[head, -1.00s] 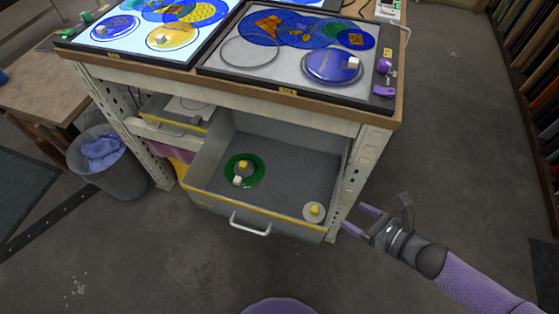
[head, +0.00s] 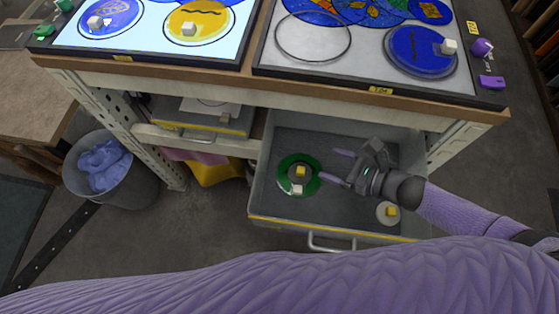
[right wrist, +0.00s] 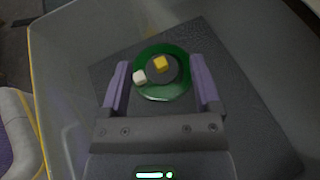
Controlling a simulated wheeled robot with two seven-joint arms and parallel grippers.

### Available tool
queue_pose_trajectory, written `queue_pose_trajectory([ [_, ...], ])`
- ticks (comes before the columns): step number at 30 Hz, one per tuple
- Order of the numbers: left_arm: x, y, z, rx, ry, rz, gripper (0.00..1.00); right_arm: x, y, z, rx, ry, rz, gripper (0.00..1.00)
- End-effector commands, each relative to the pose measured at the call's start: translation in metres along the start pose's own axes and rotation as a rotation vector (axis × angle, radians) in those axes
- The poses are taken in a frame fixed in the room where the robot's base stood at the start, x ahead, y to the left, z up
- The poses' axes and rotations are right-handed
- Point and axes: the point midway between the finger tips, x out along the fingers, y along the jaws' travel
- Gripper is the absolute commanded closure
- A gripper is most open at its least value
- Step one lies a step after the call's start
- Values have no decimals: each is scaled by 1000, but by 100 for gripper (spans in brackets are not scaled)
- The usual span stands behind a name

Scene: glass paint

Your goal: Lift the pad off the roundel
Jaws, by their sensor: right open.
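The green glass roundel (head: 312,183) lies on the drawer floor. It also shows in the right wrist view (right wrist: 162,92). A dark grey round pad (right wrist: 161,76) with a yellow cube knob (head: 300,171) sits on the roundel's middle. A white cube (head: 297,189) is at the roundel's edge. My right gripper (head: 337,166) is open and empty, over the drawer just right of the roundel. In the right wrist view its two fingers (right wrist: 160,75) appear on either side of the roundel, apart from it. My left gripper is not in view.
The open drawer (head: 335,232) has raised walls. A pale disc with a yellow cube (head: 388,213) lies in its front right corner. The bench top (head: 290,79) with glass panels overhangs behind. A bin (head: 112,175) stands at left.

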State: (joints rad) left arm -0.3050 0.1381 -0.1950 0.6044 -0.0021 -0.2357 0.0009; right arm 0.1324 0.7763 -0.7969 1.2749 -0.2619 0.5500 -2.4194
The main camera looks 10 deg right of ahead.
Motion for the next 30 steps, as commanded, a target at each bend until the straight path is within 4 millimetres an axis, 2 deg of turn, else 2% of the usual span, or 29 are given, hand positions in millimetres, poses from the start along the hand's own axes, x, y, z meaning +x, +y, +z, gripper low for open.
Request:
queue_pose_trajectory([
  [1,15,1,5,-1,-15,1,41,5,2,-17,6,6,2,20],
  [6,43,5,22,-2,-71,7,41,16,5,-50,19,17,8,20],
  [12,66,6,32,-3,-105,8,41,25,8,-77,30,27,12,20],
  [14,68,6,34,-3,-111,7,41,30,8,-79,31,26,13,20],
  [22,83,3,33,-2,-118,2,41,75,8,-78,30,24,13,20],
  [27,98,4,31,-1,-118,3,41,112,9,-81,30,25,13,20],
  [30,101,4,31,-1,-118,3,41,123,9,-79,30,25,13,20],
])
